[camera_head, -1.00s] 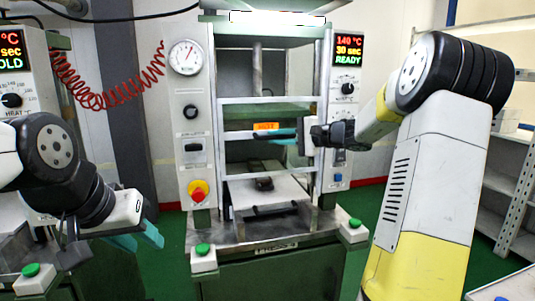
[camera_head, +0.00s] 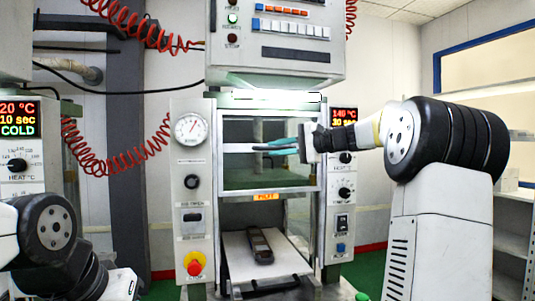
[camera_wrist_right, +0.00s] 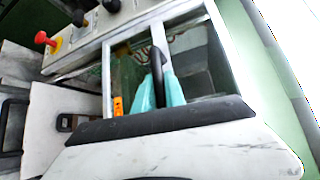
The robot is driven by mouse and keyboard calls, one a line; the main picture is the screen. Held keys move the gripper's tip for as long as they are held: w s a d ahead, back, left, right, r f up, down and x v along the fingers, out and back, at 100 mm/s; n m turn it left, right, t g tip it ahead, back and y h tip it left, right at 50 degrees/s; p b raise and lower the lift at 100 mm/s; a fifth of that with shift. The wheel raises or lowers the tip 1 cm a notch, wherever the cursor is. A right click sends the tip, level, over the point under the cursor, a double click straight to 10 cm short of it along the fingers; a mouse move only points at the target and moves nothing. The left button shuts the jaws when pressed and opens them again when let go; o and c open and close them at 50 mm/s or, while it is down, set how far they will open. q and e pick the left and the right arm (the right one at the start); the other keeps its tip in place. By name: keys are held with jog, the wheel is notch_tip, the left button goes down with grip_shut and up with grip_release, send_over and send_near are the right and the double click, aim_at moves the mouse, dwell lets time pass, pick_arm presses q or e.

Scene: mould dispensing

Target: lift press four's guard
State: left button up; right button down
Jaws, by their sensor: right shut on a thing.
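Press four's guard (camera_head: 245,191) is a clear panel in a pale metal frame. It stands raised, with its lower bar about level with the orange label and an open gap below it. My right gripper (camera_head: 280,146) comes in from the right with its teal fingers at the guard's handle. In the right wrist view the teal fingers (camera_wrist_right: 159,92) are closed around the black handle (camera_wrist_right: 158,58). The guard frame (camera_wrist_right: 107,82) shows behind them. My left arm is at the lower left, and its fingers are out of the picture.
A dark mould (camera_head: 260,245) lies on the white plate (camera_head: 285,262) under the raised guard. The gauge panel (camera_head: 190,165) with a red stop button (camera_head: 194,267) is on the left. A control box (camera_head: 275,45) hangs above. Another press's display (camera_head: 18,120) reads COLD.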

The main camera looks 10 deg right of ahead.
jog(key=c, duration=1.4)
grip_release()
jog(key=shift+d, duration=0.1)
jog(key=v, duration=0.7)
jog(key=shift+s+d, duration=0.2)
jog(key=shift+d, duration=0.05)
jog(key=shift+r, duration=0.15)
